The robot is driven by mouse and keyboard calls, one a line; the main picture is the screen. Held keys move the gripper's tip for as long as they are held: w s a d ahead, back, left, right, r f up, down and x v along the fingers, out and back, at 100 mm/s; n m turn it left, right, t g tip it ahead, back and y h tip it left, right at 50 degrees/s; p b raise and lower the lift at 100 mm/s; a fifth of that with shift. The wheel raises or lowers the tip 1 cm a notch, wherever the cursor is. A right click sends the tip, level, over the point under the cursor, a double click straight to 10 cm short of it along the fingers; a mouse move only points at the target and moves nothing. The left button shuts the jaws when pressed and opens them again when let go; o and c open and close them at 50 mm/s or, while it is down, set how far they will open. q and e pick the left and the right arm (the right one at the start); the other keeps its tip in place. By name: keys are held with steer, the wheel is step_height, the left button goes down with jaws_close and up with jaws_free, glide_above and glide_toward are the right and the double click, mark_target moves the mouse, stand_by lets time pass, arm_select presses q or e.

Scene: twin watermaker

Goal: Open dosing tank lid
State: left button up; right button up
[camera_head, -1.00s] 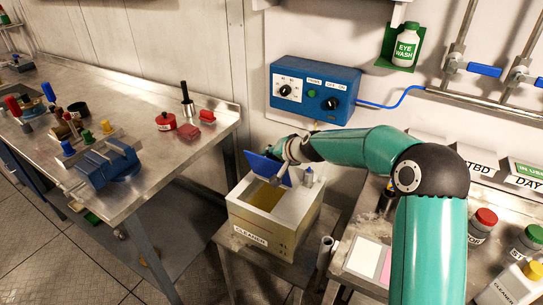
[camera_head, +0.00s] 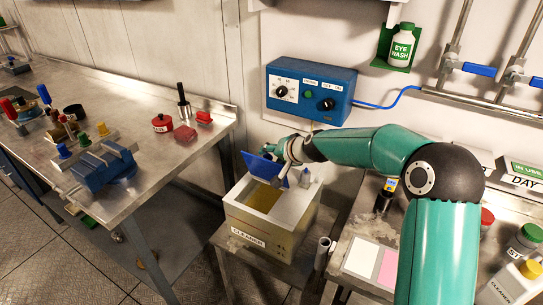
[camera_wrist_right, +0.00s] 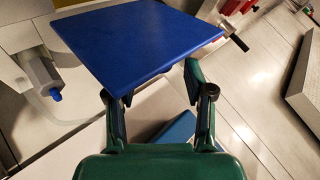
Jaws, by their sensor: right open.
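The dosing tank (camera_head: 284,247) is a cream box labelled CLEANER on a low metal stand. Its blue lid (camera_head: 252,164) stands tilted up at the back of the tank, and the yellowish interior shows below it. My right gripper (camera_head: 278,160) is at the raised lid, partly hidden behind it. In the right wrist view the blue lid (camera_wrist_right: 140,40) lies just beyond the open fingers of my right gripper (camera_wrist_right: 160,97); I cannot tell whether they touch it. My left gripper is not in view.
A blue control box (camera_head: 312,90) is on the wall behind the tank. A steel bench (camera_head: 150,190) with a blue vise (camera_head: 104,168) and red items is at the left. A table at the right holds bottles (camera_head: 520,285) and pink and white sheets (camera_head: 372,258).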

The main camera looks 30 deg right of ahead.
steer(key=v, duration=0.9)
steer(key=shift+s+r, duration=0.2)
steer(key=shift+s, duration=0.05)
